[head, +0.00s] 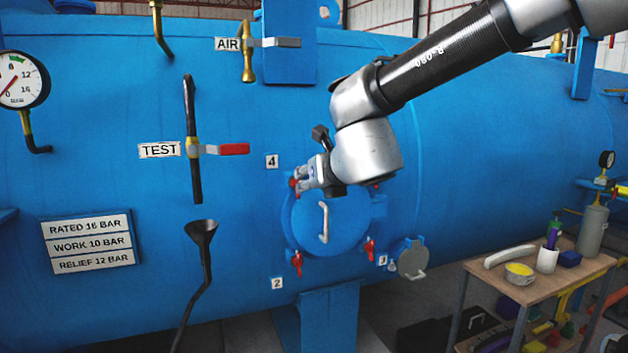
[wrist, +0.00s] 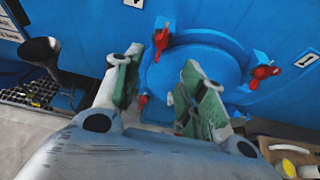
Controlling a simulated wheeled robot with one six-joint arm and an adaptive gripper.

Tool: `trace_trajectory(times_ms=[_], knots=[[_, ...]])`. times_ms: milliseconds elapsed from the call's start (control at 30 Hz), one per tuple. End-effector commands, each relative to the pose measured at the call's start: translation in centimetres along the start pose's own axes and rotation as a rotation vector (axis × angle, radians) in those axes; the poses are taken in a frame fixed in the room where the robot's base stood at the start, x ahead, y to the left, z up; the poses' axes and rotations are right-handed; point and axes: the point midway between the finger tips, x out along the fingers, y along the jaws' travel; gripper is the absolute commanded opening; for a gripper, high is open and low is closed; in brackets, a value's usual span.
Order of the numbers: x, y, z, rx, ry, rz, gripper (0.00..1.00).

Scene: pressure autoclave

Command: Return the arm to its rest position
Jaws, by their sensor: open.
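My gripper (head: 303,181) is in front of the blue autoclave, by the upper left edge of the round blue door (head: 345,236). In the head view its fingers are small and overlap a red clamp handle there; I cannot tell whether they touch it. In the wrist view my gripper (wrist: 158,72) has its two fingers spread, with nothing held between them. The round door also shows in the wrist view (wrist: 192,66), beyond the fingers. My arm reaches in from the upper right and is bent downward at the wrist.
Red clamp handles (head: 298,263) ring the door. The TEST valve's red lever (head: 234,149) and a dark funnel (head: 201,232) stand to the left. The AIR valve (head: 248,50) is above. A small wooden table (head: 512,300) with a bowl (head: 519,275) and containers is at right.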

Motion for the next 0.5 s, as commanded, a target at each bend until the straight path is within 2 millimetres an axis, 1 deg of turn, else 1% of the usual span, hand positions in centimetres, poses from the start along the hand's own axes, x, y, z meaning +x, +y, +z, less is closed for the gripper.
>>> trace_trajectory(times_ms=[200, 267, 300, 367, 433, 467, 500], knots=[[0.0, 0.0, 0.0, -0.019, 0.000, 0.000, 0.41], [0.0, 0.2, 0.0, -0.072, 0.001, 0.010, 0.41], [0.0, 0.8, -0.1, -0.136, 0.003, 0.037, 0.41], [0.0, 2.2, -0.3, -0.309, -0.004, 0.108, 0.41], [-0.3, 4.2, -1.8, -0.625, -0.021, 0.240, 0.41], [-0.8, 5.1, -2.9, -0.791, -0.034, 0.312, 0.41], [-1.9, 5.9, -4.3, -1.026, -0.066, 0.412, 0.41]])
